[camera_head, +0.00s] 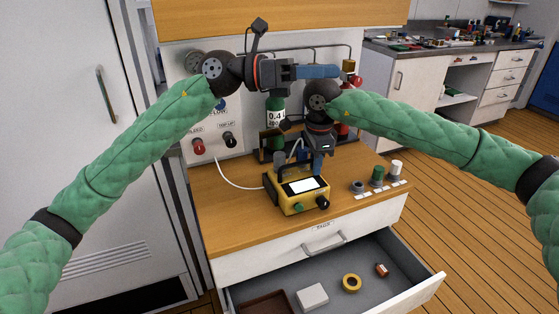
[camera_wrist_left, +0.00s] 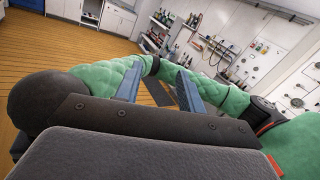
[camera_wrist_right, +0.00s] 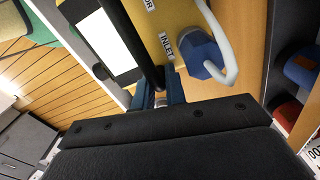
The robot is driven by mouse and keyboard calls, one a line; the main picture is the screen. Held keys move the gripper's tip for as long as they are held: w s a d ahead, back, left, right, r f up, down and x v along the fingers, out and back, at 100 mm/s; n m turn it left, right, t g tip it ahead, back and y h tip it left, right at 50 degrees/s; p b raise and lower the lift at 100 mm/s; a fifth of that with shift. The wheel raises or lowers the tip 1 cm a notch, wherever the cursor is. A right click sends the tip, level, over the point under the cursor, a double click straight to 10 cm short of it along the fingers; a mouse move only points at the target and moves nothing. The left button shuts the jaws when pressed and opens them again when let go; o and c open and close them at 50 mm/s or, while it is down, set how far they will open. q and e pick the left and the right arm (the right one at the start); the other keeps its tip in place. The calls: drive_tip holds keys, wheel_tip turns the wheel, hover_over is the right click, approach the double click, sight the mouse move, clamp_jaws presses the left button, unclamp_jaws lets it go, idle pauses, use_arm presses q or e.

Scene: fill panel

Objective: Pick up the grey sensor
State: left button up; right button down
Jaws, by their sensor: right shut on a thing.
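A short grey cylinder (camera_head: 358,187), which looks like the grey sensor, stands on the labelled strip at the right of the wooden top, beside a green one and a white one. My left gripper (camera_head: 335,72) is high above the top, away from it; its fingers are apart and empty in the left wrist view (camera_wrist_left: 158,88). My right gripper (camera_head: 318,164) is low at the yellow device (camera_head: 297,207). In the right wrist view its fingers (camera_wrist_right: 159,96) are shut on the device's dark handle (camera_wrist_right: 143,50); the exact contact is partly hidden.
The green (camera_head: 377,173) and white (camera_head: 396,168) cylinders stand close to the grey one. A white hose (camera_head: 235,186) runs to the device. An open drawer (camera_head: 425,287) below holds several small items. A green bottle (camera_head: 276,135) stands behind.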

use_arm(q)
drive_tip(key=w+a+f+t+y, duration=0.1)
drive_tip(key=w+a+f+y, duration=0.15)
drive_tip(key=f, duration=0.25)
drive_tip(key=w+a+f+t+y, duration=0.1)
drive_tip(key=a+f+y, duration=0.1)
drive_tip(key=f+y, duration=0.2)
drive_tip(key=n+t+y, duration=0.3)
drive_tip(key=y, duration=0.3)
approach(277, 155)
drive_tip(key=x, duration=0.4)
drive_tip(key=shift+d+f, duration=0.2)
drive_tip(key=shift+d, duration=0.1)
drive_tip(key=shift+x, duration=2.65)
drive_tip(key=shift+w+a+f, duration=0.1)
drive_tip(key=shift+a, duration=0.05)
drive_tip(key=c, duration=0.7)
